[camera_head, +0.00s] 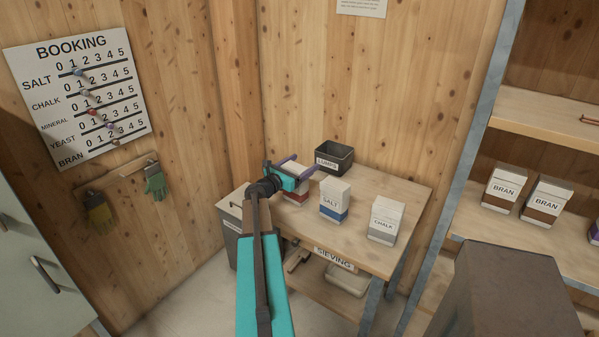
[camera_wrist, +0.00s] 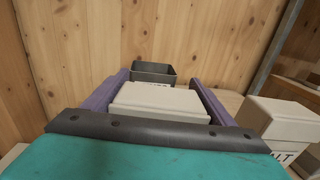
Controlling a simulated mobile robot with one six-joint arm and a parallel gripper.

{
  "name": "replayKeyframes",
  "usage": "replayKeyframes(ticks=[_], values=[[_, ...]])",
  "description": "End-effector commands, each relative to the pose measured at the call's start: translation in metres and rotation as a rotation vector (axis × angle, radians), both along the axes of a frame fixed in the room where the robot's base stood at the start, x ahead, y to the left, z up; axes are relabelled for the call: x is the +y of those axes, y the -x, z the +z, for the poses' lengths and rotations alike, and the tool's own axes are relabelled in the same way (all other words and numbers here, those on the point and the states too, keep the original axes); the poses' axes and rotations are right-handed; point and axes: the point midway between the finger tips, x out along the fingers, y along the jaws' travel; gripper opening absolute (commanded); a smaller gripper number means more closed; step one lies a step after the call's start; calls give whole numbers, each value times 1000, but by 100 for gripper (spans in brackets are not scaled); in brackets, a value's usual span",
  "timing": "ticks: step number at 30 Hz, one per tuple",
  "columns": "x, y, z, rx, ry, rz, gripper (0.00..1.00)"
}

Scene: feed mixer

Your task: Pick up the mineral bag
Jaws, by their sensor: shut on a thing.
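A white bag with a red band, which I take for the mineral bag (camera_head: 297,198), is at the left of the wooden table, partly hidden by my gripper. Its label is not readable. My gripper (camera_head: 295,170) is shut on its upper part, with one purple finger on each side. In the wrist view the bag's pale top (camera_wrist: 160,101) sits between the fingers, upright and fairly square to them. I cannot tell whether its base touches the table.
The salt bag (camera_head: 334,200) and chalk bag (camera_head: 386,222) stand to the right on the table (camera_head: 412,197). A dark open box (camera_head: 347,156) is behind. A grey bin (camera_head: 231,226) is at the left. Bran bags (camera_head: 501,188) stand on the right shelf.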

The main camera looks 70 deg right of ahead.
Motion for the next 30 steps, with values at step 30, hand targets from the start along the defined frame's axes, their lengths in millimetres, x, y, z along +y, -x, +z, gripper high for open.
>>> replayKeyframes(ticks=[30], values=[[65, 7, 41, 2, 2, 2, 15]])
